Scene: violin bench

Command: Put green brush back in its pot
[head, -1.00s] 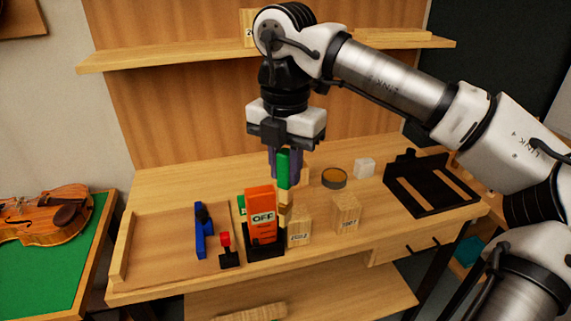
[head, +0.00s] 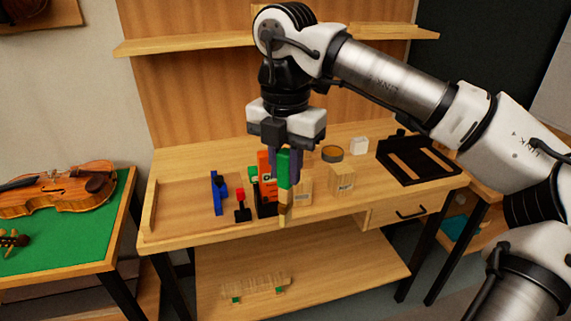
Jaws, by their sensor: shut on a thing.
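My gripper (head: 284,156) points down in the head view and is shut on the green brush (head: 284,167). The brush hangs upright, with its pale lower end and brown tip (head: 284,207) below the fingers. In the picture it overlaps the bench's front edge, just right of the orange "OFF" device. I cannot tell its height or exact distance from the bench. I cannot make out a pot for certain; small items behind the brush are partly hidden.
The orange device (head: 264,163) stands on the bench (head: 180,228). A blue tool (head: 216,194) and red-topped item (head: 240,203) are left of it. Wooden blocks (head: 341,180), a round tin (head: 332,154) and a black tray (head: 420,160) are right. A violin (head: 60,190) lies far left.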

